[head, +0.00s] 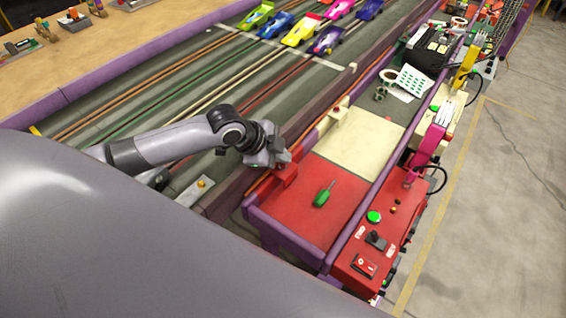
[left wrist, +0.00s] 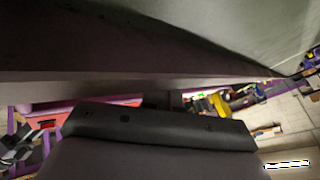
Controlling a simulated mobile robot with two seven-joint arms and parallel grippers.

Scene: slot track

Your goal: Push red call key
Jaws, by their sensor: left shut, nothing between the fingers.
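My left gripper (head: 279,158) is shut and empty in the head view. It hangs over the purple side rail at the near end of the track. A small red block (head: 287,174) sits just below its fingertips, at the left corner of the red tray (head: 335,230). The gripper hides part of this block, and I cannot tell whether they touch. A red control box (head: 357,246) to the right carries a red rocker switch (head: 365,264) and a green button (head: 374,217). No label shows which red part is the call key. My right gripper is not in view.
A metal plate with an orange button (head: 201,184) is left of the gripper. Several toy cars (head: 299,30) stand on the far track. Bare floor (head: 500,200) lies at the right.

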